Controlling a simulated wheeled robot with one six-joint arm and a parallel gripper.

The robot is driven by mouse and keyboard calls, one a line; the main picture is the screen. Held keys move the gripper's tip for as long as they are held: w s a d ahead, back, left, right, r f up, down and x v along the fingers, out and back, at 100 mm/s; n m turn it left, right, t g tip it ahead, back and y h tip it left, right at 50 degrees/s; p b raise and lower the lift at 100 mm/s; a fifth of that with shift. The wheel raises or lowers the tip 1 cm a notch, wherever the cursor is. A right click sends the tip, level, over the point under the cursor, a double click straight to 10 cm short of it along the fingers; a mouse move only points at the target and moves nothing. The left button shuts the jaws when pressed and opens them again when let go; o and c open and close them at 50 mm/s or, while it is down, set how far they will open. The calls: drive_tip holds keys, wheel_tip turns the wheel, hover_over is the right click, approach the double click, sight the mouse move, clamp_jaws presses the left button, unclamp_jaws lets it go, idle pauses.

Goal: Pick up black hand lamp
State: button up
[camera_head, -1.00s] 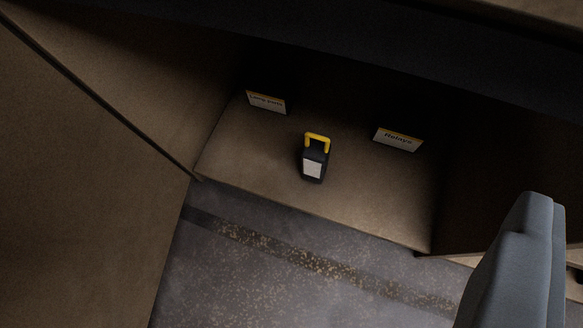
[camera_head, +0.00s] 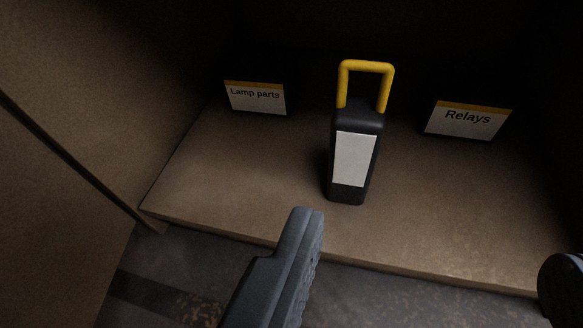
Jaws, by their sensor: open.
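The black hand lamp (camera_head: 343,189) stands upright on a brown shelf board (camera_head: 230,190). It has a pale panel on its front and a yellow loop handle (camera_head: 367,66) on top. My gripper (camera_head: 430,240) is open, with one grey finger at the lower middle and the tip of the other at the lower right edge. The fingers are in front of the lamp, apart from it, and nothing is between them. Most of the right finger is out of the picture.
A "Lamp parts" card (camera_head: 255,99) stands left of the lamp and a "Relays" card (camera_head: 467,120) stands right of it. A brown side wall (camera_head: 90,120) bounds the left. The recess behind is dark.

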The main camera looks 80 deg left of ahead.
wheel_tip(320, 180, down, 2)
drive_tip(key=s, duration=0.1)
approach(355, 139)
drive_tip(key=shift+y, duration=0.3)
drive_tip(key=x, duration=0.7)
drive_tip(key=shift+w+d+f, duration=0.25)
drive_tip(key=shift+w+d, duration=0.05)
drive_tip(key=shift+d, duration=0.05)
drive_tip(key=shift+s+x, duration=0.15)
drive_tip(key=shift+x, duration=1.2)
drive_tip(key=shift+s+x, duration=0.15)
drive_tip(key=shift+x, duration=1.2)
drive_tip(key=shift+a, duration=0.15)
drive_tip(key=c, duration=1.2)
drive_tip(key=shift+r, duration=0.1)
